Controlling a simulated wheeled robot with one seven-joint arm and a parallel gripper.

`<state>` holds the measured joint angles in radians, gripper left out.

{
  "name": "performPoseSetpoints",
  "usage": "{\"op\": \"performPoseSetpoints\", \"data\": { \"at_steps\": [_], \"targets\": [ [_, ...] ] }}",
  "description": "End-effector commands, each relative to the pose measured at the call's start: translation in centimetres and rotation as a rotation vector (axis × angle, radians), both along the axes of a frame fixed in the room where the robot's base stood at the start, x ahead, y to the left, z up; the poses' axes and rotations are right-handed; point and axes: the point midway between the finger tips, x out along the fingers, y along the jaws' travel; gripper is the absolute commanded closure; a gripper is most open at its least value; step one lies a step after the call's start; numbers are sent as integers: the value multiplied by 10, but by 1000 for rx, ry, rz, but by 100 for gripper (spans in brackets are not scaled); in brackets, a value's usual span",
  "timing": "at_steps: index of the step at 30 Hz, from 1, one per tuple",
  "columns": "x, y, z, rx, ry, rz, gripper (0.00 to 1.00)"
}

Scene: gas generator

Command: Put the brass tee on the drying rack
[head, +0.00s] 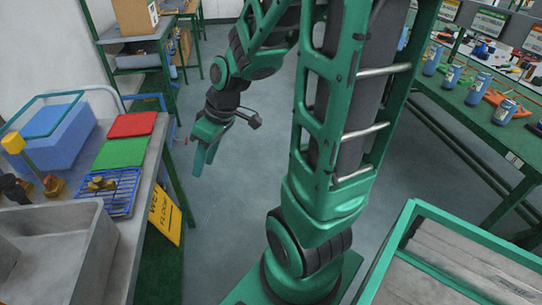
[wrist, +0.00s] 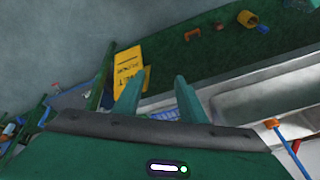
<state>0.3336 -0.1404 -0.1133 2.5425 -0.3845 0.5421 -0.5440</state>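A brass fitting that looks like the tee (head: 101,183) rests on the blue wire drying rack (head: 121,205). The rack lies on the bench beside the grey sink, at the left of the head view. Another brass-coloured piece (head: 53,185) is farther left, behind the sink rim; its shape is unclear. My gripper (head: 203,165) hangs over the floor to the right of the bench, fingers pointing down, apart from the rack and the fitting. In the wrist view my gripper (wrist: 155,85) has its two green fingers spread, with nothing seen between them.
Red (head: 132,124) and green (head: 121,152) boards and a blue tub (head: 48,133) lie behind the rack. A yellow wet-floor sign (head: 164,214) stands at the bench's right side. Small items, including a yellow cup (wrist: 247,18), lie on a green surface (wrist: 185,60). Floor is open under my gripper.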

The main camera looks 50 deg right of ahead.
Motion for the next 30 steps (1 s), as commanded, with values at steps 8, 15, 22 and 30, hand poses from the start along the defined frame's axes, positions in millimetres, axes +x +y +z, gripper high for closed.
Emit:
{"op": "performPoseSetpoints", "data": {
  "at_steps": [8,15,22,30],
  "targets": [
    [-113,-65,38,-101,259,-560,62],
    [-168,-79,53,-98,364,-845,62],
    [-173,-80,54,-98,376,-876,62],
    [-173,-80,54,-97,376,-873,62]
  ]
}}
